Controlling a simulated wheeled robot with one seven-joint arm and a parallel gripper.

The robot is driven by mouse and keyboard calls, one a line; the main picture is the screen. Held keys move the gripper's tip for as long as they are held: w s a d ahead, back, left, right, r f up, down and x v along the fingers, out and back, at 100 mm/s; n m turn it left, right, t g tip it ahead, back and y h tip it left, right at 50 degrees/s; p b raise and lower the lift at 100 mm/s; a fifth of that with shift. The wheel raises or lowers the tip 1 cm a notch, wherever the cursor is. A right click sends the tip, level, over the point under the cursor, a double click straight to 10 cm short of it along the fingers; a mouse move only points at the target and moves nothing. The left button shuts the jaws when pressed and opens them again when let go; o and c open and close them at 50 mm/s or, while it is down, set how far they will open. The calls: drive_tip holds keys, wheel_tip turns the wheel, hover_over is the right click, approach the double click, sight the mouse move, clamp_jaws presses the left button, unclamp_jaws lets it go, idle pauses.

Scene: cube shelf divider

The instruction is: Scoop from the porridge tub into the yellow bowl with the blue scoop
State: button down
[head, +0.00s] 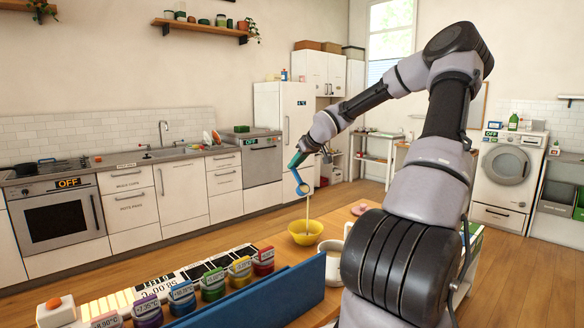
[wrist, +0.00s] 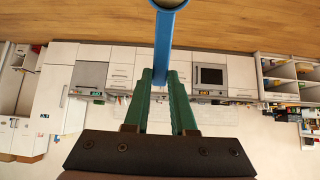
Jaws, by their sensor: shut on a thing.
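My gripper (head: 296,162) is shut on the blue scoop (head: 302,188) and holds it above the yellow bowl (head: 306,240). The scoop looks tipped, and a thin pale stream runs from it down into the bowl. In the wrist view my green fingers (wrist: 161,85) close on the scoop's blue handle (wrist: 164,45), with the scoop's cup cut off at the top edge. The yellow bowl sits on the wooden table. A pale tub (head: 333,258), probably the porridge tub, stands right of the bowl, partly hidden by my arm; its contents cannot be made out.
A blue divider panel (head: 262,297) stands on the table in front of the bowl. Several coloured jars with temperature labels, including a red one (head: 263,261), line up to its left. A pink item (head: 359,209) lies farther back. The air around the scoop is clear.

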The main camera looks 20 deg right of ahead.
drive_tip(key=shift+s+d+r+t, duration=0.1)
drive_tip(key=shift+s+r+t, duration=0.1)
drive_tip(key=shift+s+t, duration=0.35)
drive_tip(key=shift+s+d+t+y, duration=0.2)
drive_tip(key=shift+s+t+y, duration=0.15)
drive_tip(key=shift+t+y, duration=0.1)
drive_tip(key=s+d+f+t+y, duration=0.1)
drive_tip(key=s+t+y, duration=0.1)
drive_tip(key=s+t, duration=0.3)
drive_tip(key=s+d+f+t+y, duration=0.1)
drive_tip(key=s+d+f+t, duration=0.1)
drive_tip(key=s+t, duration=0.4)
drive_tip(key=shift+d+f+t+y, duration=0.25)
drive_tip(key=shift+d+t+y, duration=0.1)
drive_tip(key=shift+t, duration=0.15)
drive_tip(key=shift+w+a, duration=0.1)
idle(1.3)
